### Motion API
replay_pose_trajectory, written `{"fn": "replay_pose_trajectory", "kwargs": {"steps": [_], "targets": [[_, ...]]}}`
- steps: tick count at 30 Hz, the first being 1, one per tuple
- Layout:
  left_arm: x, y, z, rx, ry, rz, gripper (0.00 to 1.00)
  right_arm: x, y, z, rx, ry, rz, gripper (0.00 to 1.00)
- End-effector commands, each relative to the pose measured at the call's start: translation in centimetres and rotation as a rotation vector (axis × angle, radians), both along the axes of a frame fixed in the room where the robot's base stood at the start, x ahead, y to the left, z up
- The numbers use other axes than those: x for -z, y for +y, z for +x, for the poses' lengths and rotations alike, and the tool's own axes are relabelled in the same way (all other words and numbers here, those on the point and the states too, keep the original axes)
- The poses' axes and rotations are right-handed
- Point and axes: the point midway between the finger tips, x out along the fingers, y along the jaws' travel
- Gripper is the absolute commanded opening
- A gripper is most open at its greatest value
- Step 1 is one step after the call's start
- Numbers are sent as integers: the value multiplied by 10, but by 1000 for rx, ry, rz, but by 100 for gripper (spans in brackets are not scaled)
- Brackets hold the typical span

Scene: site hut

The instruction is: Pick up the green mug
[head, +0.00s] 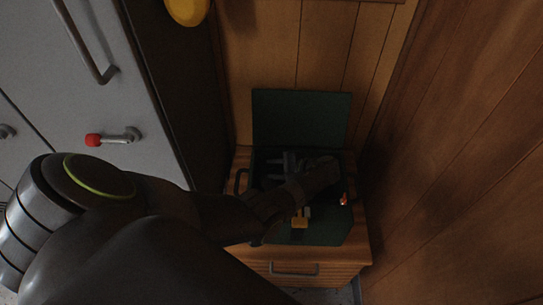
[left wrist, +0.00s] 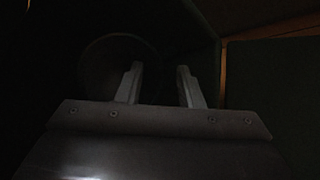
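The green mug cannot be made out for certain in the dark. In the left wrist view a dim round shape (left wrist: 105,65), perhaps the mug's rim, lies beyond and left of my fingers; its colour does not show. My left gripper (left wrist: 158,82) has its two fingers apart, with no object clearly seen between them. The left finger overlaps the round shape's right part; I cannot tell if they touch. In the head view my left gripper (head: 285,162) is down in an open dark green box (head: 301,117), and my arm hides much of the inside. My right gripper is not in view.
The box stands on a wooden drawer unit (head: 290,256) against a plank wall. A grey cabinet (head: 110,100) stands left, a wooden wall (head: 460,150) right.

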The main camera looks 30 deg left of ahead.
Motion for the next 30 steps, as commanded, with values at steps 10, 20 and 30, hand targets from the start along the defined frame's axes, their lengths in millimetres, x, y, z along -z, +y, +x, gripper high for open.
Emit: {"fn": "replay_pose_trajectory", "kwargs": {"steps": [10,20,30], "targets": [[0,0,0,-1,0,-1,12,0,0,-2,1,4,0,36],[0,0,-1,0,2,0,0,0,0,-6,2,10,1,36],[0,0,0,0,1,0,0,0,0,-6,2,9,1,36]]}}
